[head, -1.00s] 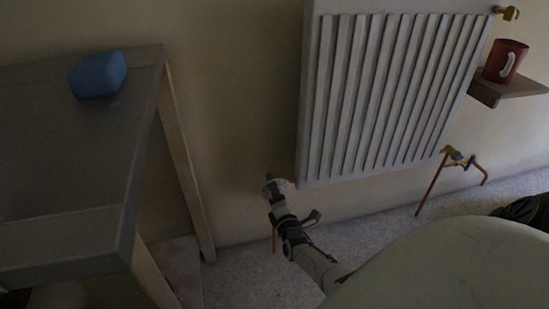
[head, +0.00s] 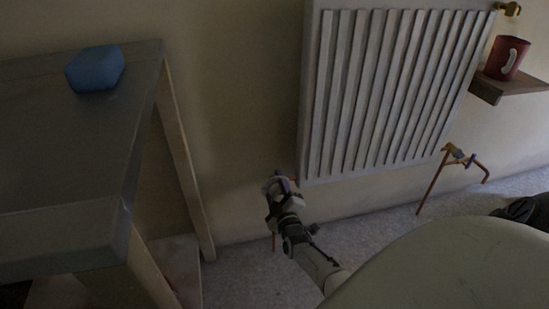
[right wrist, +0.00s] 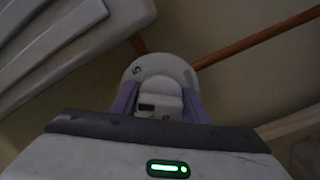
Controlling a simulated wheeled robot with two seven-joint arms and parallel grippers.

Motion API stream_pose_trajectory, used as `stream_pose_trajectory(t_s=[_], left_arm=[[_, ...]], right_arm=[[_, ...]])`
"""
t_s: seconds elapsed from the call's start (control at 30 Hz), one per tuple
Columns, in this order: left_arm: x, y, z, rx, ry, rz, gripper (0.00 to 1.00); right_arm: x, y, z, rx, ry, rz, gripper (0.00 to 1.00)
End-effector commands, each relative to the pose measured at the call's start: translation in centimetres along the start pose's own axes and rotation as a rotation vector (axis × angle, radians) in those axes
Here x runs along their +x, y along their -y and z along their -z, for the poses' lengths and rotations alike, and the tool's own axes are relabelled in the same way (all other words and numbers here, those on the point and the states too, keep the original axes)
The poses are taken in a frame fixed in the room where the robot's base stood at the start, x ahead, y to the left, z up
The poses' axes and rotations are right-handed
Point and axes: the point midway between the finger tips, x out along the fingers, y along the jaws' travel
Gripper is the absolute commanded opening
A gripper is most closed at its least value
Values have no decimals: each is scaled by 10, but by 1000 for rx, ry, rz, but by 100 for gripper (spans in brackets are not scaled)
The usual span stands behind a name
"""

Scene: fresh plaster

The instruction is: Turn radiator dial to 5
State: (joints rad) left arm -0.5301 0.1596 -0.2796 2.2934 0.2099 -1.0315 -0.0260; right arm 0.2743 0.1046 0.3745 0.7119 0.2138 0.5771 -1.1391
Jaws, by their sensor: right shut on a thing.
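The white radiator dial (right wrist: 160,68) is at the lower left corner of the radiator (head: 385,95). In the right wrist view its round rim faces me, with a dark mark that looks like a 5 or an S at its upper left. My right gripper (right wrist: 160,103) is shut on the dial, one purple finger on each side. In the head view the right gripper (head: 280,186) covers most of the dial. The dial's setting cannot be read with certainty. My left gripper is not in view.
A grey table (head: 60,165) with a blue block (head: 95,69) stands at the left. A red mug (head: 507,59) sits on a small wooden shelf (head: 510,88) at the right. Copper pipes (head: 433,182) run below the radiator. The floor between table and radiator is open.

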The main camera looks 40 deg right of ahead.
Motion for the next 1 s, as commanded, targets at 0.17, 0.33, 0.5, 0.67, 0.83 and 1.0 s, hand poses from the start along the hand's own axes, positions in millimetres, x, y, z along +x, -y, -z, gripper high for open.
stream_pose_trajectory(t_s=[0.17,0.33,0.5,0.67,0.83,1.0], left_arm=[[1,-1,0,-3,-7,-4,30],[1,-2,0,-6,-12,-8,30],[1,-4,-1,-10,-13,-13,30],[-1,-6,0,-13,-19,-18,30],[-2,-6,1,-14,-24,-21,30],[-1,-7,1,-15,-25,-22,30]], right_arm=[[-2,3,0,169,0,4,18],[-1,2,0,327,-1,3,18],[-1,2,0,465,-1,3,18],[-1,2,0,570,-1,3,18],[-2,2,0,646,0,4,18],[-2,2,0,690,1,4,18]])
